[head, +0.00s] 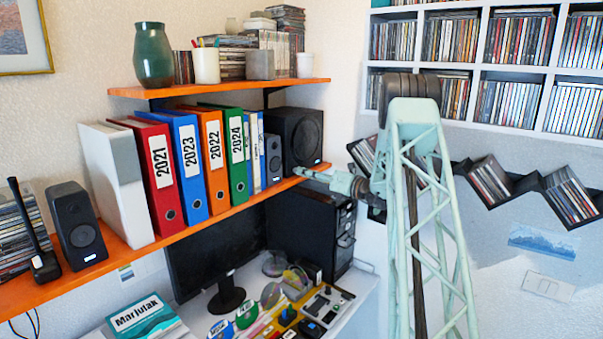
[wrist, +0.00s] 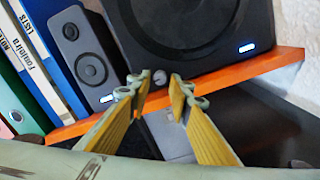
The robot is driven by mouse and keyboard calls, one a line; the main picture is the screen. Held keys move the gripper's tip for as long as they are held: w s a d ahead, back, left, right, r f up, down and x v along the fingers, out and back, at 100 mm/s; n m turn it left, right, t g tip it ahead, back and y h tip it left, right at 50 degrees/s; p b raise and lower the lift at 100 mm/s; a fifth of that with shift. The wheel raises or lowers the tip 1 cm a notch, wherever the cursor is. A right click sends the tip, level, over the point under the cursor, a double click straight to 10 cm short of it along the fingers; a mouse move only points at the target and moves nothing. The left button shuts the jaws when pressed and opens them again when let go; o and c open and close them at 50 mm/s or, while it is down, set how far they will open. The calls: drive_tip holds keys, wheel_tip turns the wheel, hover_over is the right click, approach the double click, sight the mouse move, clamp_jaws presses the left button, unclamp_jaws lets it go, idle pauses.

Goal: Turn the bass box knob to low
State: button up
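A small round greyish knob (wrist: 159,77) shows low on that front, between my fingertips. The knob's setting is too small to read. My gripper (wrist: 160,88) has its two yellow-padded fingers apart, with nothing visibly clamped. The tips are close to the knob; I cannot tell whether they touch it. In the head view my gripper (head: 304,172) is by the shelf edge below the box.
A smaller grey speaker (wrist: 82,45) with its own knob stands left of the bass box, beside several upright binders (head: 190,165). The orange shelf edge (wrist: 240,78) runs below the fingertips. A black computer tower (head: 320,225) stands beneath, and a white wall is on the right.

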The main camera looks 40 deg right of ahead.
sight(296, 170)
drive_tip(key=shift+x, duration=1.25)
drive_tip(key=c, duration=0.6)
drive_tip(key=shift+o, duration=0.2)
drive_tip(key=shift+f+n+b, duration=0.15)
drive_tip(key=shift+n+b, duration=0.65)
drive_tip(key=shift+b, duration=0.4)
drive_tip(key=n+b, duration=0.8)
drive_tip(key=b, duration=0.4)
drive_tip(key=shift+n+b, duration=0.4)
